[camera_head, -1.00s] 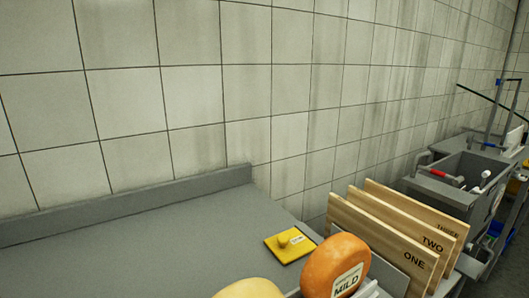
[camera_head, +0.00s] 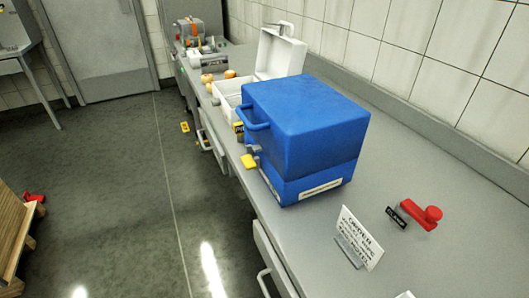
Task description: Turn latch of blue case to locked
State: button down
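The blue case (camera_head: 305,125) stands shut on the grey counter (camera_head: 300,230), with a blue handle (camera_head: 257,127) on its left-facing side. A small yellow latch (camera_head: 250,161) sticks out low on that same side, near the seam, with a small grey part just above it. I cannot tell from here whether the latch is at locked or unlocked. A pale label strip (camera_head: 321,189) is on the case's lower part. My gripper is not in view.
A white case (camera_head: 280,54) with its lid raised stands behind the blue case. A white sign (camera_head: 358,238) and a red-handled object (camera_head: 421,215) are on the counter in front. Drawer handles (camera_head: 265,284) jut from the counter's front. The floor (camera_head: 130,200) to the left is mostly clear.

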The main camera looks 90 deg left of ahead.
aim_at(250, 161)
jog(key=u, duration=2.2)
jog(key=j+z, duration=0.1)
